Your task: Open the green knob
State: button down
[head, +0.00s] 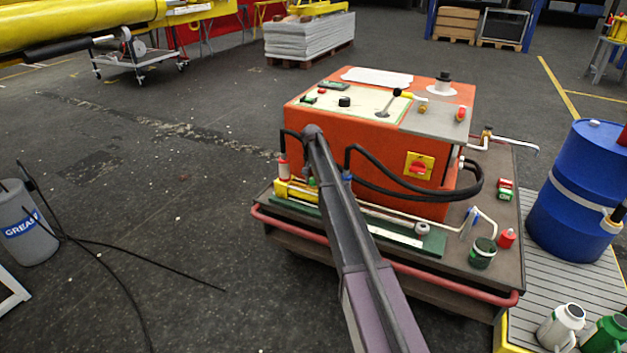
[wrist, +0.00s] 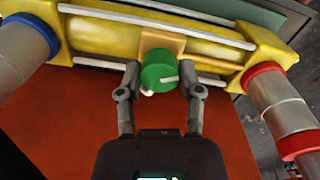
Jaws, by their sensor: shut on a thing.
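The green knob (wrist: 158,68) sits on the yellow cylinder block (wrist: 110,36) in the wrist view. A white mark shows on its face toward the right, and a small pale piece shows at its lower left edge. My gripper (wrist: 163,80) is shut on the knob, one finger at each side. In the head view my arm reaches over the front of the orange machine (head: 385,155) to the yellow block (head: 290,192). There the arm hides most of the gripper, and the knob is too small to make out clearly.
In the wrist view, a blue-ringed pipe (wrist: 28,45) stands left and a red-ringed pipe (wrist: 280,105) right of the knob. In the head view, black hoses (head: 385,190) loop across the machine's front. A red rail (head: 440,280) edges the cart. A blue drum (head: 572,185) stands right.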

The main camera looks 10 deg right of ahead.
jog(key=shift+s+n, duration=0.1)
jog(key=shift+n, duration=1.4)
jog(key=shift+c, duration=1.3)
grip_release()
jog(key=shift+m, duration=0.4)
